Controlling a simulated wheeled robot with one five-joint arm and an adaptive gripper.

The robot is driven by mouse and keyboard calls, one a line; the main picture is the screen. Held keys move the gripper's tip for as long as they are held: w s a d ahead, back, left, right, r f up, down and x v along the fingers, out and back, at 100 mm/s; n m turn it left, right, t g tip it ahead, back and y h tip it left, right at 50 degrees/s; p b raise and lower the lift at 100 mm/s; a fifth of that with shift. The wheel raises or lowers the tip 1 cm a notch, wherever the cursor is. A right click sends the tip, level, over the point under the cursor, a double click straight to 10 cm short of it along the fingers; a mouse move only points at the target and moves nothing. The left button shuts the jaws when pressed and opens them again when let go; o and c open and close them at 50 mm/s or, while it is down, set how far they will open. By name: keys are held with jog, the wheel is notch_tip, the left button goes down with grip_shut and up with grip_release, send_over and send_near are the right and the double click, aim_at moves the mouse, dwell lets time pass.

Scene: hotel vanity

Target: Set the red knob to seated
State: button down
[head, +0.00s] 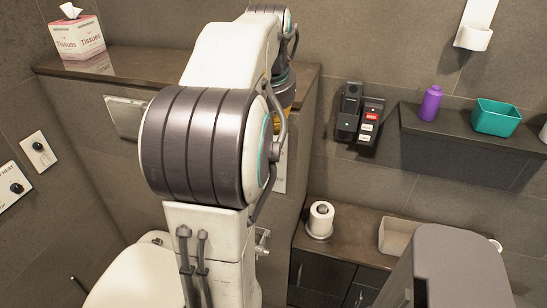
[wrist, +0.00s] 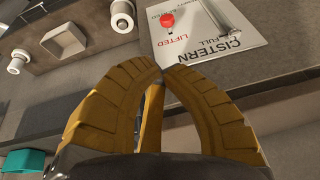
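The red knob (wrist: 167,20) stands on a white panel (wrist: 205,50) at the top of the wrist view. The red word LIFTED is printed just beside it, and the words FULL and CISTERN lie further right. A silver bar handle (wrist: 232,18) is on the same panel. My gripper (wrist: 161,72) has its yellow-brown fingers curved together with the tips meeting, and nothing shows between them. The tips are apart from the knob, below it in the picture. In the head view my arm hides the knob and most of the gripper; a sliver of the panel (head: 281,170) shows.
A toilet roll (head: 321,219) and a beige open box (head: 397,236) stand on the low counter. A wall shelf (head: 455,130) holds a purple bottle (head: 431,103) and a teal bin (head: 495,118). A tissue box (head: 77,37) is on the back ledge.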

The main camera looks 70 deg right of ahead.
jog(key=shift+f, duration=0.1)
jog(key=p, duration=0.6)
send_over(274, 159)
jog(key=s+a, duration=0.2)
jog(key=a, duration=0.1)
jog(key=f, duration=1)
jog(key=shift+w+a+f, duration=0.1)
jog(key=shift+w+f, duration=0.1)
jog(key=shift+w, duration=0.05)
jog(key=shift+w+f+p, duration=0.15)
jog(key=shift+f+p, duration=0.45)
jog(key=shift+f, duration=0.75)
notch_tip(274, 159, down, 5)
jog(key=b, duration=0.4)
jog(key=shift+r, duration=0.2)
